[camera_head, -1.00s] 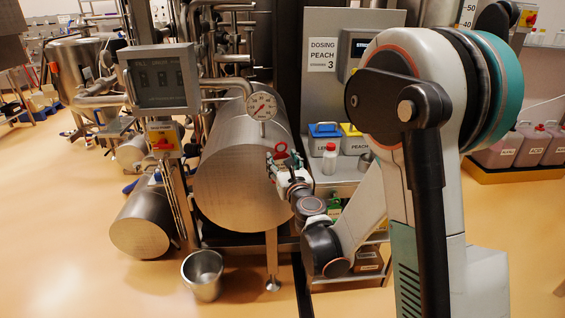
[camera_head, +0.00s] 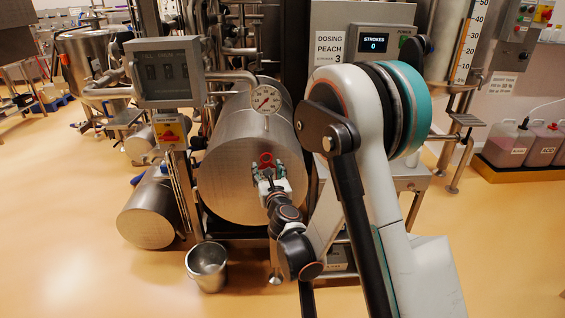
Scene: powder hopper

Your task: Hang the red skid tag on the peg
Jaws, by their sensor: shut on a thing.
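The red skid tag (camera_head: 266,158), a small red piece with a ring-like outline, is in the middle of the head view. My gripper (camera_head: 267,172) is shut on it and holds it up in front of the round end of a large steel cylinder (camera_head: 225,178). I cannot tell how far the tag is from that steel face. The fingers hide the tag's lower part. I cannot make out the peg in this view.
A dial gauge (camera_head: 266,100) stands above the cylinder. A grey display box (camera_head: 165,72) and a red-yellow switch (camera_head: 172,131) are to the left. A steel bucket (camera_head: 206,267) stands on the floor below. My arm covers much of the dosing cabinet (camera_head: 328,20).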

